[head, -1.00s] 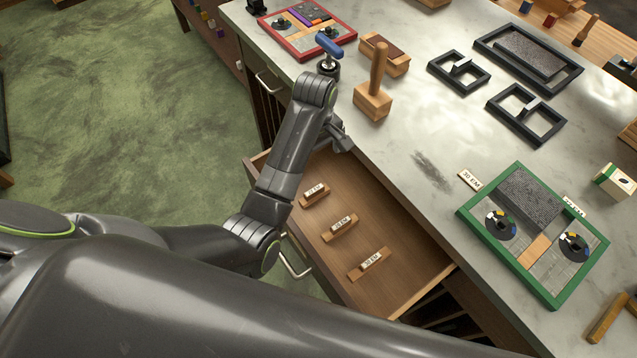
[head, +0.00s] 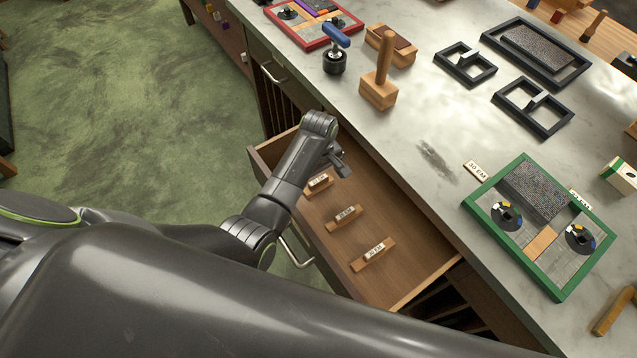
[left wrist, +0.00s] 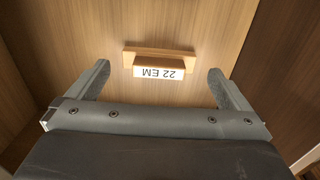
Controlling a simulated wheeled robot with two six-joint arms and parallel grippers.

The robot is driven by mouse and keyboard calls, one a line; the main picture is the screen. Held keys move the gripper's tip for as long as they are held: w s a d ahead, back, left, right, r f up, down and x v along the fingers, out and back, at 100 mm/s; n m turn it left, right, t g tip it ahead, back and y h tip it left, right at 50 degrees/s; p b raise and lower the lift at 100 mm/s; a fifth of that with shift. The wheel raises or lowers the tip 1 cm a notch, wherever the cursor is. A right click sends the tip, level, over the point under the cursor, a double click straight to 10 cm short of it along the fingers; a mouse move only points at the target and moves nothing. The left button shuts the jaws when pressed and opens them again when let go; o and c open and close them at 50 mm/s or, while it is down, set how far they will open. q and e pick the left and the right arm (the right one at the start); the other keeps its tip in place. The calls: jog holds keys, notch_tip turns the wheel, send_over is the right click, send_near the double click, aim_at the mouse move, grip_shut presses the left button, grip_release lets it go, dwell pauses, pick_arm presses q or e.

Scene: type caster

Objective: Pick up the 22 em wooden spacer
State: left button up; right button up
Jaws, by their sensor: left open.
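The 22 em wooden spacer (left wrist: 160,62) lies on the drawer floor in the left wrist view, its white label upside down in the picture. My left gripper (left wrist: 159,80) is open, its two fingers apart on either side of the spacer and not touching it. In the head view my left gripper (head: 338,163) is over the far part of the open drawer (head: 415,262). A labelled spacer (head: 319,184) lies close beside it, partly hidden by my arm; its label is too small to read there. My right gripper is not in view.
Two more labelled spacers, a middle one (head: 344,218) and a nearer one (head: 373,254), lie in the drawer. The drawer walls stand close around my gripper. The countertop above holds a green frame (head: 483,222), a wooden-handled block (head: 379,92) and a blue-handled tool (head: 335,60).

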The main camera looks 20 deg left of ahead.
aim_at(318, 180)
pick_arm(q)
jog(key=shift+w+a+f, duration=0.1)
jog(key=shift+f, duration=1.75)
jog(key=c, duration=0.8)
jog(key=shift+c, duration=0.2)
jog(key=shift+r, duration=0.15)
